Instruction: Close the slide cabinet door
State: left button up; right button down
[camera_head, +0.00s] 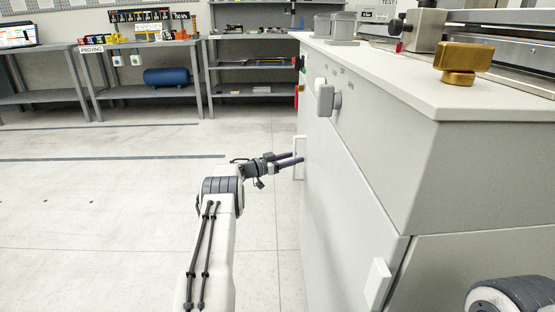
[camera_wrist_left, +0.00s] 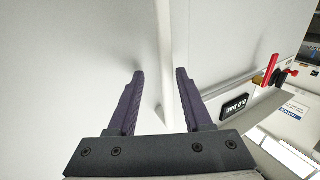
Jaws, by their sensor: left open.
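The cabinet (camera_head: 480,180) is a large pale grey unit filling the right of the head view. Its side carries a smooth door panel (camera_head: 345,205), with a white bar handle (camera_head: 377,284) near its front lower end. Another white handle (camera_head: 299,145) shows at the far end. My left gripper (camera_head: 302,158) is open beside that far handle. In the left wrist view the open fingers (camera_wrist_left: 157,98) point at the pale panel, and a white upright bar (camera_wrist_left: 165,60) runs between them; I cannot tell whether they touch it. My right gripper is outside the view.
A grey knob (camera_head: 327,98) sticks out from the cabinet side below the worktop. A brass block (camera_head: 464,62) stands on the worktop. Grey benches (camera_head: 130,92) and a shelf rack (camera_head: 252,65) stand at the back. The floor (camera_head: 110,200) on the left is clear.

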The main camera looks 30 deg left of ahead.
pick_arm(q)
jog(key=p+v, duration=0.2)
jog(key=v, duration=0.6)
jog(key=shift+s+a+y+p, duration=0.2)
jog(key=shift+a+y+p, duration=0.15)
jog(key=shift+a, duration=0.15)
